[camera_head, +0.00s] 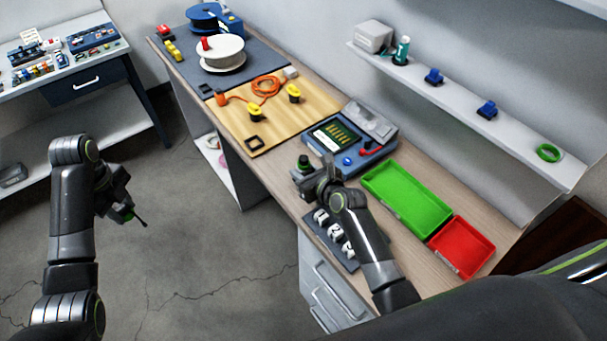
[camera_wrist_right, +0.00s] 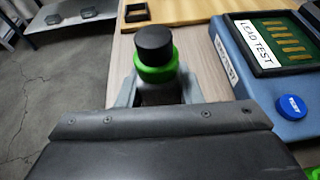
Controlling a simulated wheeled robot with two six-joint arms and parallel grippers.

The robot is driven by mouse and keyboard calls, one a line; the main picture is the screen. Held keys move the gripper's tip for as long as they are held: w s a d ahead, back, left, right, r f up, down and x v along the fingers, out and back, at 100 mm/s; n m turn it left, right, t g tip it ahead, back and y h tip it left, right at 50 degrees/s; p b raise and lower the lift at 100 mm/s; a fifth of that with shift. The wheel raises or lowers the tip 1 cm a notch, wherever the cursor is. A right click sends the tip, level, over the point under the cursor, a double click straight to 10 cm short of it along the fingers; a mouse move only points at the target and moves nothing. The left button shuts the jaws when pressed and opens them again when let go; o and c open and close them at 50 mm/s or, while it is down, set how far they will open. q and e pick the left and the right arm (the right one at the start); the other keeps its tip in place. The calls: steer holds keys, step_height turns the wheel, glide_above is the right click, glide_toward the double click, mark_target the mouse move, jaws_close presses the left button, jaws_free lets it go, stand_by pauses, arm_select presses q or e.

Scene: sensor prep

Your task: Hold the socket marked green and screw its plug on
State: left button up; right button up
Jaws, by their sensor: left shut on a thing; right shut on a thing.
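My right gripper (camera_wrist_right: 158,92) is shut on a dark round piece with a bright green ring (camera_wrist_right: 158,70) and a black cylindrical top (camera_wrist_right: 153,42). It stands upright between the fingers. In the head view the black top (camera_head: 303,161) shows at the end of my right arm, by the bench's front edge. I cannot tell whether the black top is a separate plug. My left gripper (camera_head: 127,211) is out over the floor, well left of the bench. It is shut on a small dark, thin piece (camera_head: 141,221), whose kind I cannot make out.
A blue lead-test box (camera_head: 384,151) stands beside my right gripper. A green tray (camera_head: 400,187) and a red tray (camera_head: 457,250) lie to the right. A dark rack (camera_head: 345,259) of white pieces is below my right arm. A wooden board (camera_head: 235,123) holds yellow-topped pieces and orange cable.

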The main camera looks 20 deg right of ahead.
mark_target(303, 158)
arm_select(q)
steer(key=shift+r, duration=0.4)
arm_select(e)
step_height(303, 158, up, 8)
steer(key=shift+r, duration=0.2)
steer(key=o, duration=0.4)
jaws_close()
